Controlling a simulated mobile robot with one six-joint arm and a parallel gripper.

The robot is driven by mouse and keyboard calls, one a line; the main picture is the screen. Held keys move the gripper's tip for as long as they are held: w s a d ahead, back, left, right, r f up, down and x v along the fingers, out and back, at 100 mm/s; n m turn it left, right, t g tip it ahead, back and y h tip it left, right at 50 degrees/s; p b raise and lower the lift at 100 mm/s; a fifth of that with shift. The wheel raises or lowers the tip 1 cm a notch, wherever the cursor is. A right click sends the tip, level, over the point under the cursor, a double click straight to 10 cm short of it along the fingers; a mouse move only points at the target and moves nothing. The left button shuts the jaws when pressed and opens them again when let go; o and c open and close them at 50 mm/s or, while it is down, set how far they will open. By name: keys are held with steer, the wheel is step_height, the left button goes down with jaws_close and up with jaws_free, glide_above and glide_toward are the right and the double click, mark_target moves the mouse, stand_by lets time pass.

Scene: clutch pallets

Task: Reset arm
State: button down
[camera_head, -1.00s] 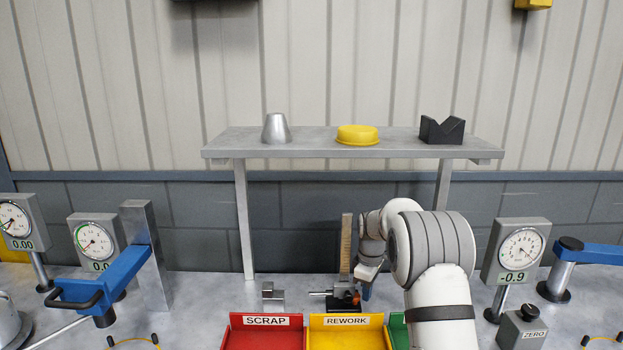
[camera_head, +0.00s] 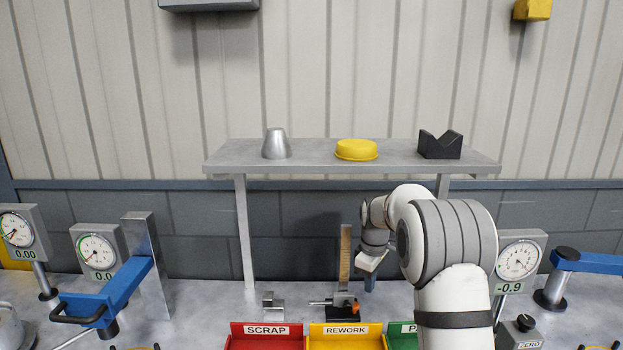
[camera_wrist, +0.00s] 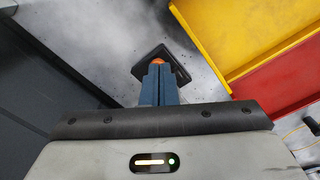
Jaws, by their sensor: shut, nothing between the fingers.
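My gripper (camera_head: 369,284) is at the end of my white arm, right of the middle in the head view, above the back part of the bench. In the wrist view its two blue-grey fingers (camera_wrist: 160,75) are together, with nothing between them. Just beyond the fingertips shows a dark square base with an orange part (camera_wrist: 184,74). In the head view, a height gauge with a tan upright (camera_head: 345,258) and a dark base stands just left of my gripper. I cannot tell whether the fingers touch it.
Red SCRAP (camera_head: 265,342), yellow REWORK (camera_head: 345,341) and green (camera_head: 401,338) bins line the front. A shelf (camera_head: 310,166) behind holds a grey cone, a yellow dish and a black V-block. Dial gauges stand left (camera_head: 97,250) and right (camera_head: 518,258). A small metal block (camera_head: 273,305) sits near the bins.

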steer(key=s+r+m+t, duration=0.1)
steer(key=s+r+m, duration=0.2)
steer(key=s+r, duration=0.5)
steer(key=s+r+m+t, duration=0.1)
steer(key=s+r+m, duration=0.25)
steer(key=s, duration=0.85)
steer(key=s+f+m+t, duration=0.1)
steer(key=s+m, duration=0.3)
steer(key=s, duration=1.3)
steer(key=shift+a+f, duration=0.15)
steer(key=shift+f, duration=0.25)
